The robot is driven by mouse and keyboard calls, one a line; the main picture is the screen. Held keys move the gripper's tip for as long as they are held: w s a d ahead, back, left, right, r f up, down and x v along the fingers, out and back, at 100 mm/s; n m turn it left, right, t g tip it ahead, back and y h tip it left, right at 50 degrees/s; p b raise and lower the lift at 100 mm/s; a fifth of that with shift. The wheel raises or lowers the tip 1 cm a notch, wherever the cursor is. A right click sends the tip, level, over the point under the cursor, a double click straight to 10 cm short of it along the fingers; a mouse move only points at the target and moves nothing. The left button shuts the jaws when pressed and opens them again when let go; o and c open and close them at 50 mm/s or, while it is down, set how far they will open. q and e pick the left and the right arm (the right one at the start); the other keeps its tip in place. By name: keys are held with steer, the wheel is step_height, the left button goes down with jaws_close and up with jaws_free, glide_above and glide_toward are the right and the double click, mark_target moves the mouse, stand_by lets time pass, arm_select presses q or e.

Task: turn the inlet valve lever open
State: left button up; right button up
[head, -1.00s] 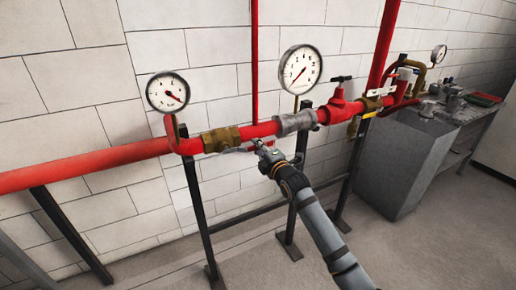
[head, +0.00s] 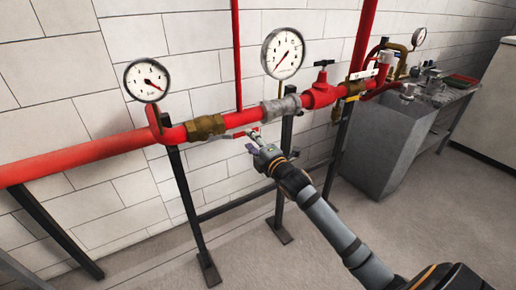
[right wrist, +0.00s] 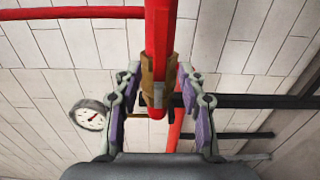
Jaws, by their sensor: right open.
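The brass inlet valve (head: 205,127) sits on the red pipe below the left gauge. Its thin lever (head: 240,134), with a red grip, runs to the right from the valve, close along the front of the pipe. My right gripper (head: 254,140) is open at the free end of the lever, on the near side of the pipe. In the right wrist view its two fingers (right wrist: 160,75) stand apart, with the brass valve (right wrist: 147,72) showing between them. Whether a finger touches the lever I cannot tell. My left gripper is out of view.
The red pipe (head: 90,146) runs along the white block wall on dark stands (head: 187,205). The left gauge (head: 147,80) and middle gauge (head: 283,53) rise above it. The floor in front is clear.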

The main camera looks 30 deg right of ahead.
steer(key=s, duration=0.6)
steer(key=shift+d, duration=0.15)
